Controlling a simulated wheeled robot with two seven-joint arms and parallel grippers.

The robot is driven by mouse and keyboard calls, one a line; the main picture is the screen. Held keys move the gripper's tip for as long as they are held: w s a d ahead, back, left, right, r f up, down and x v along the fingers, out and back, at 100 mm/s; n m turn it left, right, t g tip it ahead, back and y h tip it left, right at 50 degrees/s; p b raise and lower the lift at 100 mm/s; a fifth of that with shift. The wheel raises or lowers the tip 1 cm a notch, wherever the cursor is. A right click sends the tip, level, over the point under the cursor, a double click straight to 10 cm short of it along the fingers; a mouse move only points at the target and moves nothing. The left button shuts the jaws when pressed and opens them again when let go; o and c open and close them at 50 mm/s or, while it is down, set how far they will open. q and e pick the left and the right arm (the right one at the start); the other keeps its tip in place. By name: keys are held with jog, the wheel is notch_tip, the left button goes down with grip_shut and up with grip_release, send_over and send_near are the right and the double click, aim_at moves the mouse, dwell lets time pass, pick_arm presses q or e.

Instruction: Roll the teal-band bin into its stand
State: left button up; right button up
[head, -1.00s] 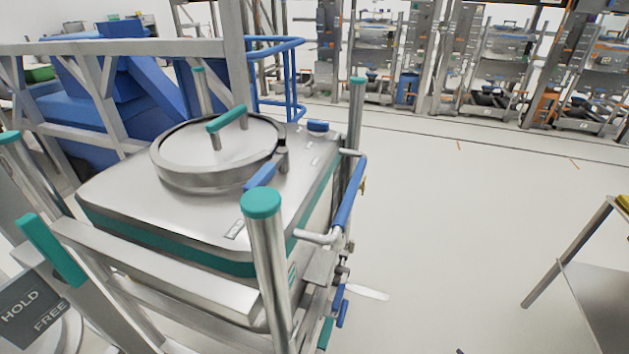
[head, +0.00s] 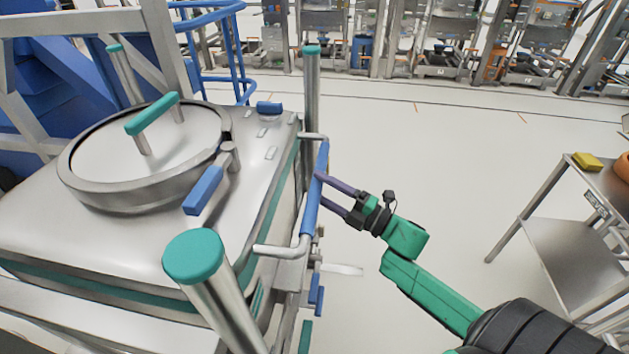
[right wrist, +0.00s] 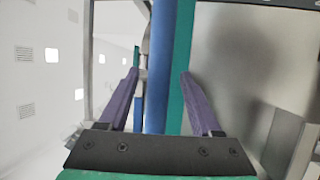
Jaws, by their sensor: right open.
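The teal-band bin (head: 90,235) is a large steel container with a round lid, teal-capped corner posts and a teal band, on the left of the head view. A blue handle bar (head: 314,195) on steel brackets runs along its right side. My right gripper (head: 322,188) is at this bar, its purple fingers open. In the right wrist view the blue bar (right wrist: 160,70) stands between the spread fingers (right wrist: 155,85), and no closed grip shows. My left gripper is not in view. I cannot make out which structure is the bin's stand.
A steel side table (head: 570,250) with a yellow object (head: 587,162) stands at the right. A blue railing (head: 215,50) and grey frame are behind the bin. Racks line the back wall. The floor (head: 420,150) between is clear.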

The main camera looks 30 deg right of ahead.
jog(key=shift+x, duration=0.95)
jog(key=shift+a, duration=0.1)
jog(key=shift+c, duration=0.2)
grip_shut()
dwell(0.4)
